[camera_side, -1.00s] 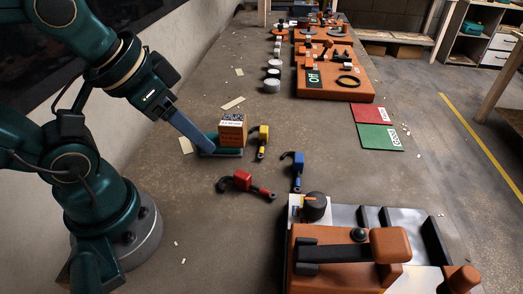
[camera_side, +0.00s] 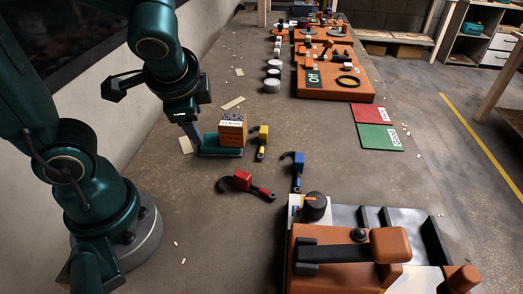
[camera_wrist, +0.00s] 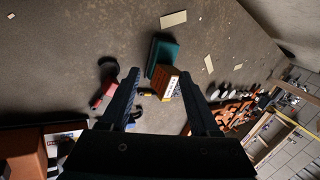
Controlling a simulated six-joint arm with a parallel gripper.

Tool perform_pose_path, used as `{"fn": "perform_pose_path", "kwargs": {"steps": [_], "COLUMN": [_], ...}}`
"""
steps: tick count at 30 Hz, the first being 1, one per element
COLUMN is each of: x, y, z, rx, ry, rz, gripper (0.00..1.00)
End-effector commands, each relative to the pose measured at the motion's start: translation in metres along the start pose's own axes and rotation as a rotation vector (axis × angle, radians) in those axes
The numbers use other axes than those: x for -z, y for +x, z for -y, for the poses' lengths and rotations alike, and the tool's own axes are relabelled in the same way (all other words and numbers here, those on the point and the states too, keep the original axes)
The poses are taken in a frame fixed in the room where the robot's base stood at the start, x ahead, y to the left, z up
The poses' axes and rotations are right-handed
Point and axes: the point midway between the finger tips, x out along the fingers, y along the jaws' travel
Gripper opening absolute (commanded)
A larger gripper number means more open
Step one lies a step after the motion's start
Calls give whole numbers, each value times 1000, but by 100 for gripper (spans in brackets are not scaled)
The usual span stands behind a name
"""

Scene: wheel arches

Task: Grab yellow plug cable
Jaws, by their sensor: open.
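The yellow plug cable (camera_side: 262,142) lies on the table just right of the block in the side view. In the wrist view, only a small part of the yellow plug (camera_wrist: 146,94) shows between the fingers, nearer the left one. My gripper (camera_side: 195,140) points down by the left end of the teal tray (camera_side: 222,153), left of the yellow plug and apart from it. In the wrist view, my gripper (camera_wrist: 159,74) is open, with nothing held between its fingers. The tray and the orange-brown block show beyond the fingers there.
The labelled orange-brown block (camera_side: 233,129) stands on the tray, between my gripper and the yellow plug. A red plug cable (camera_side: 243,181) and a blue plug cable (camera_side: 298,170) lie nearby. An orange-and-black fixture (camera_side: 350,250) fills the front right.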

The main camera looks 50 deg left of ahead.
Motion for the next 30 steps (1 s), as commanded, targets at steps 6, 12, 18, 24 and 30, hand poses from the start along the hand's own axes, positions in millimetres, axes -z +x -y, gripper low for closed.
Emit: {"fn": "perform_pose_path", "kwargs": {"steps": [6,12,18,24,30], "x": [37,85,123,132,133], "y": [32,49,66,93,114], "z": [30,40,32,15,1], "rx": [253,454,593,647,672], "ry": [434,753,1027,1347,1592], "rz": [85,89,95,208,304], "gripper": [62,62,62,62,62]}}
